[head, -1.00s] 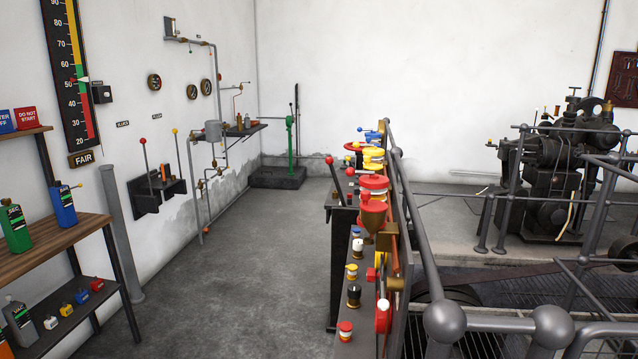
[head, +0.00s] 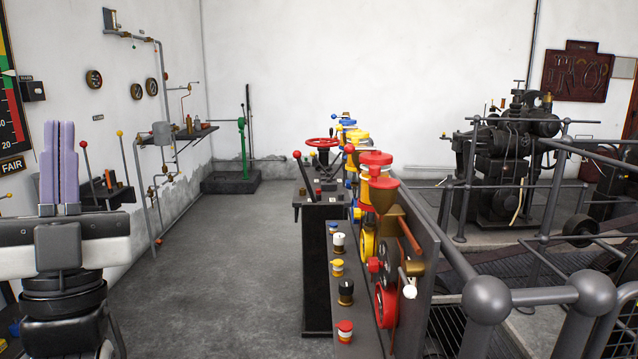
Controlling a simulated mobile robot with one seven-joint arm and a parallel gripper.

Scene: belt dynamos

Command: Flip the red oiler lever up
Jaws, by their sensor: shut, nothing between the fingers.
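Yellow and blue oilers (head: 347,137) stand behind the red one. Grey railings (head: 487,298) close off the right. The floor (head: 230,270) between my gripper and the console is clear.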

